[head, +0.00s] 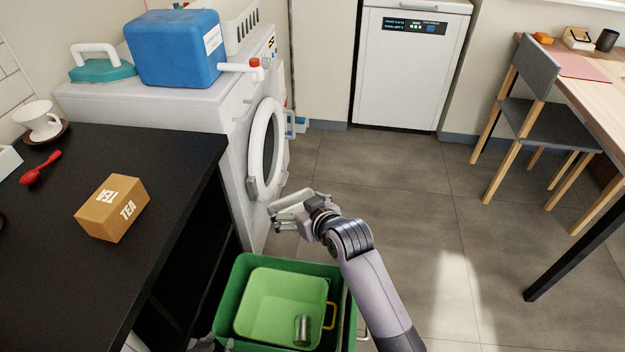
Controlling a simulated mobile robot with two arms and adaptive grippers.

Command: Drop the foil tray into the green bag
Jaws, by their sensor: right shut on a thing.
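My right gripper (296,218) is shut on the foil tray (287,203), a small silvery piece partly hidden by the fingers. It holds the tray in the air in front of the washing machine, above and beyond the green bag in this view. A silvery can (302,330) is inside the bag. A grey part, apparently of my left gripper (204,343), shows at the bottom edge beside the bin; its fingers are not clear.
A black counter (75,270) at the left bears a tea box (112,208), red spoon (40,168) and white cup (38,119). The white washing machine (205,118), its round door (266,150) ajar, stands behind the bin. A chair (545,125) and table are at right. The middle floor is clear.

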